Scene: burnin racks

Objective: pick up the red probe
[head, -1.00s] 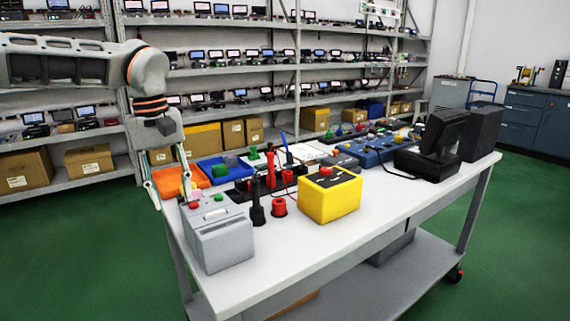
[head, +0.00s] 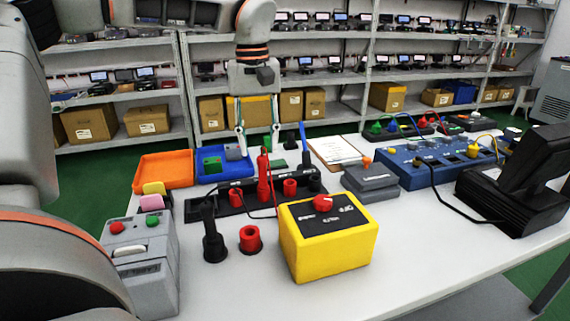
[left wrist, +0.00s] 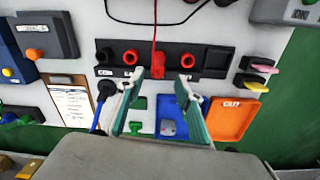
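The red probe (head: 264,178) stands upright in the black holder strip (head: 222,207) on the white table. It also shows in the left wrist view (left wrist: 158,62), seen from above, with a red wire leading off it. My left gripper (head: 258,152) is open and empty, pointing down, with its fingers just above and behind the probe's top in the head view. In the left wrist view the open fingertips (left wrist: 158,78) lie on either side of the probe's line. Whether they touch it I cannot tell. My right gripper is not in view.
A yellow meter (head: 328,252), a black probe (head: 213,240) and a red socket (head: 250,239) stand in front of the strip. A grey box (head: 150,275) is at left. Orange (head: 165,172) and blue (head: 208,176) trays lie behind. A clipboard (head: 335,150) is right.

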